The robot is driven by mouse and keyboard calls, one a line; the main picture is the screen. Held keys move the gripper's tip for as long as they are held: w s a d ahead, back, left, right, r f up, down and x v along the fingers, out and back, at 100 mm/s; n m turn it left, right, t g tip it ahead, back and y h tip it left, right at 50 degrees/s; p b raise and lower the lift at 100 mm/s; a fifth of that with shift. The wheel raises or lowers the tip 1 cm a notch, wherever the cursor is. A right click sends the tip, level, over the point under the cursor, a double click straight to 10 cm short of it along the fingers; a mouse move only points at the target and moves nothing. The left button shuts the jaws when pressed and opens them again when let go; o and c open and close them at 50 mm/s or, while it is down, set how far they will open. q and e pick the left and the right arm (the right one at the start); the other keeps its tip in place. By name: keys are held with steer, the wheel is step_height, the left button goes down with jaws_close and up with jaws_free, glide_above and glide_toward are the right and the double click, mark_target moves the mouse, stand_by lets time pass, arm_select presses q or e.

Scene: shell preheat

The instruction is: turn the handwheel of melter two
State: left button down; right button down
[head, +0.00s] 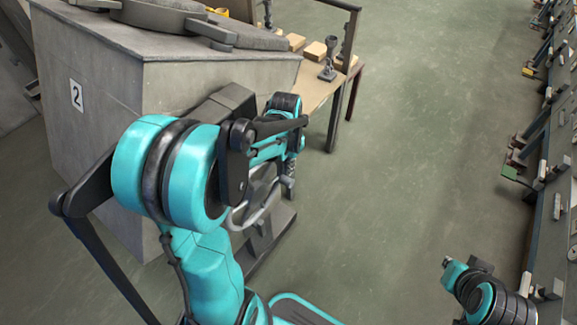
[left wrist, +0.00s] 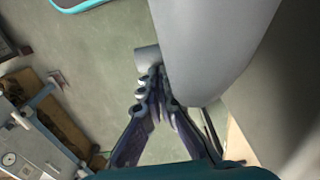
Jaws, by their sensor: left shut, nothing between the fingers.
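Melter two (head: 90,150) is the large grey metal housing at the left of the head view, with a "2" plate (head: 77,95) on its side. A light grey curved rim, seemingly the handwheel (head: 240,226), shows in part behind my left arm; the rest is hidden. My left gripper (head: 288,182) is beside this rim, fingers pointing down. In the left wrist view, my left gripper (left wrist: 154,84) is shut and empty, its tips close to a short grey cylinder (left wrist: 147,57) and a large smooth grey part (left wrist: 210,45). I cannot tell whether they touch.
A wooden table (head: 318,88) with brown blocks and a dark stand (head: 328,70) is behind the melter. A row of grey equipment (head: 550,190) lines the right edge. Green floor (head: 410,130) between is clear. Part of my right arm shows bottom right.

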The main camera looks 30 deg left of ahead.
arm_select(q)
steer(key=shift+f+g+b, duration=0.5)
steer(key=shift+f, duration=0.25)
